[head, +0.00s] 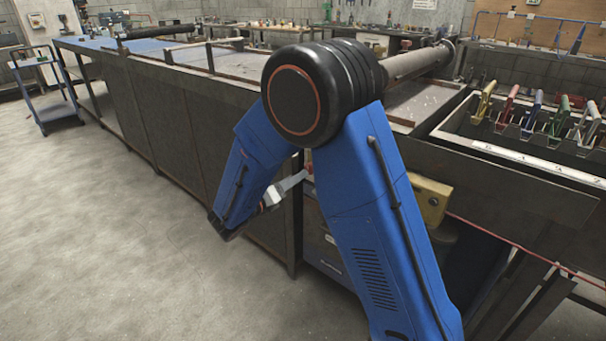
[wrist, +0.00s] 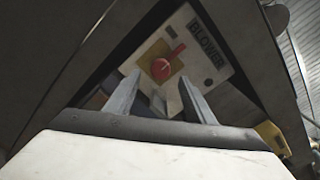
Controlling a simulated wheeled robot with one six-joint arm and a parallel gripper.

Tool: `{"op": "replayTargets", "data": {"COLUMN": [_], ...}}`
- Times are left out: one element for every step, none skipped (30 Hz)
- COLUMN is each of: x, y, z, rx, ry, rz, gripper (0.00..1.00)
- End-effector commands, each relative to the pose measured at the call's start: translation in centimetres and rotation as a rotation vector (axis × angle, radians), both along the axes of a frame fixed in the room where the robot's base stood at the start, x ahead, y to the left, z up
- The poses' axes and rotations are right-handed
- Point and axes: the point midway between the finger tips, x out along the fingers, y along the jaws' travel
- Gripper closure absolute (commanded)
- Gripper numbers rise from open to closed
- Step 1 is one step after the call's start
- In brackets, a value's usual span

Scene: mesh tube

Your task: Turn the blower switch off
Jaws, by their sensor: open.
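The blower switch is a red rotary knob (wrist: 161,68) with a handle that points up and to the right in the wrist view. It sits on a yellow square plate on a pale panel (wrist: 205,75) lettered "BLOWER". In the head view a bit of the red knob (head: 309,169) shows beside my arm, and the rest of the panel is mostly hidden. My gripper (wrist: 160,88) is open, its two grey fingers pointing toward the panel, with the knob beyond and between them. It also shows in the head view (head: 303,177), close to the knob. I cannot tell whether they touch.
A long dark workbench (head: 190,140) runs back to the left. A yellow box (head: 431,200) is fixed under the bench edge, right of my arm. A rack with several coloured-handled tools (head: 540,150) stands at right. A blue cart (head: 45,95) is far left; the floor is clear.

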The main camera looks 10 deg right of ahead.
Motion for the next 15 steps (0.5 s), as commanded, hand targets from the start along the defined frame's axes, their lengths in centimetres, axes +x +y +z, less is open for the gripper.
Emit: {"op": "replayTargets", "data": {"x": [-0.6,-0.9,-1.4,-1.7,-2.0,-2.5,-2.8,-3.1,-3.5,-3.8,-4.0,-4.3,-4.5,-4.7,-4.9], "y": [0.9,1.4,2.0,2.5,2.9,3.5,4.0,4.4,4.9,5.2,5.6,6.0,6.2,6.5,6.8], "z": [0.0,0.0,0.0,0.0,0.0,0.0,0.0,0.0,0.0,0.0,0.0,-0.1,-0.1,-0.1,0.0], "rx": [0.000,-0.001,-0.001,0.000,-0.001,0.000,-0.001,-0.001,-0.001,-0.001,-0.001,-0.001,0.000,-0.001,-0.001], "ry": [0.000,-0.001,-0.001,0.000,0.001,0.001,0.001,0.000,0.001,0.001,0.001,0.001,0.001,0.001,0.001], "rz": [0.004,0.003,0.003,0.004,0.004,0.004,0.004,0.003,0.003,0.003,0.004,0.003,0.002,0.001,0.001], "gripper": [0.51,0.51,0.51,0.51,0.51,0.51,0.51,0.51,0.51,0.51,0.51,0.51,0.51,0.51,0.51]}}
